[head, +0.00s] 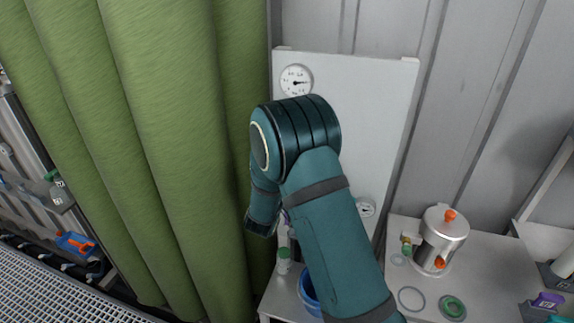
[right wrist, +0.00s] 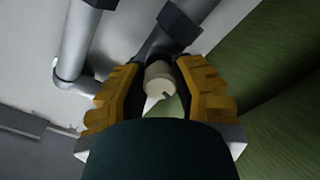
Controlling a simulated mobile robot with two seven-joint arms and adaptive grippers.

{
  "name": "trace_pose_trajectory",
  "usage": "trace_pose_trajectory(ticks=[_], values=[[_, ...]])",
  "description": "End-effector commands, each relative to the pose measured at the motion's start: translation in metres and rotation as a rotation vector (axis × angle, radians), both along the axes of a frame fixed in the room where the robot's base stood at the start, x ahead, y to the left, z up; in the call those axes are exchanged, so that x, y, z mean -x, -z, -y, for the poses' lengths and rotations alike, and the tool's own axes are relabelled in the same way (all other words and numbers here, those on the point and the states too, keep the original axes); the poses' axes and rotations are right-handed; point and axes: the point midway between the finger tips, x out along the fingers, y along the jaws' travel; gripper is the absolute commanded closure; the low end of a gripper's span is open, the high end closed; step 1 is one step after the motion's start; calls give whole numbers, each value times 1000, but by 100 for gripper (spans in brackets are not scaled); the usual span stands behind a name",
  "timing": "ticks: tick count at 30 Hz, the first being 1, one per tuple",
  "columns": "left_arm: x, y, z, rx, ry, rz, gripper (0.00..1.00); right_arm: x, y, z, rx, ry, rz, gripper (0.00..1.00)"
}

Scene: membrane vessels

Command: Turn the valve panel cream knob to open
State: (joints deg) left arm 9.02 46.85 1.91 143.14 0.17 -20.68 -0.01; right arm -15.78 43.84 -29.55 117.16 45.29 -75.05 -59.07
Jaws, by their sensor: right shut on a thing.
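The white valve panel (head: 368,100) stands upright behind my right arm in the head view. The cream knob (right wrist: 159,80) shows in the right wrist view at the end of a grey pipe fitting. My right gripper (right wrist: 162,92) has its yellow fingers on both sides of the knob and is shut on it. A cream pointed part of the knob shows below its round body. In the head view my right arm hides the knob and the gripper's fingers. My left gripper is in neither view.
A green curtain (head: 165,130) hangs close on the left. Gauges sit at the panel's upper left (head: 296,80) and lower right (head: 365,207). A metal vessel (head: 441,240), rings and a blue bucket (head: 309,290) are near the table (head: 490,270) below.

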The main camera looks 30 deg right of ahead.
Motion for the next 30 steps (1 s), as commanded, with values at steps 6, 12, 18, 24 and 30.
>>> trace_pose_trajectory(ticks=[6, 12, 18, 24, 30], values=[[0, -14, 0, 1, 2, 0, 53, 1, -1, 1, 83, 3, -100, 100], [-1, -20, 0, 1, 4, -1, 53, 1, 0, 2, 126, 4, -149, 100], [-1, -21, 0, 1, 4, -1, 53, 1, 1, 2, 143, 5, -170, 100], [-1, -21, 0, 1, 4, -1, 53, 2, 1, 2, 144, 5, -172, 100], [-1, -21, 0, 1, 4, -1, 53, 2, 1, 2, 143, 6, -171, 64]])
